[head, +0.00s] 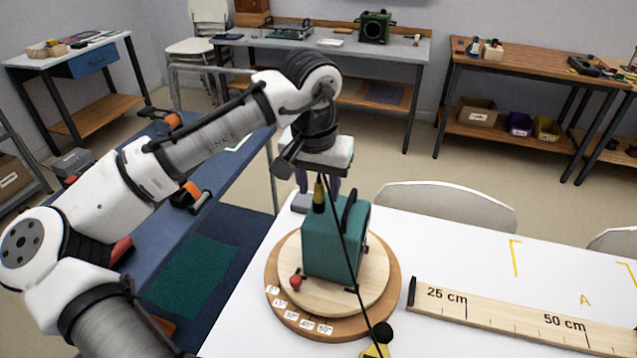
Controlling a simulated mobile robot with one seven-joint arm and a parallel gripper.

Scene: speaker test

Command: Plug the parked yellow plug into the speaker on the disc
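The speaker (330,245) is a teal box with a black handle on top. It stands on the pale wooden disc (370,293), on a round brown base. The yellow plug (319,194), with a black lower part, is upright at the speaker's top left, directly under my gripper (318,188). Its lower end meets the speaker's outline, but I cannot tell whether it is in a socket, above the speaker or behind it. My gripper points down. Its fingers are small and partly hidden, so their grip on the plug is unclear.
The plug's black cable (345,255) crosses the speaker's front, down towards a yellow piece with a black knob (382,333). A red knob (296,282) and angle labels sit at the disc's front left. A wooden ruler (510,315) lies right. White table (460,245) is clear behind it.

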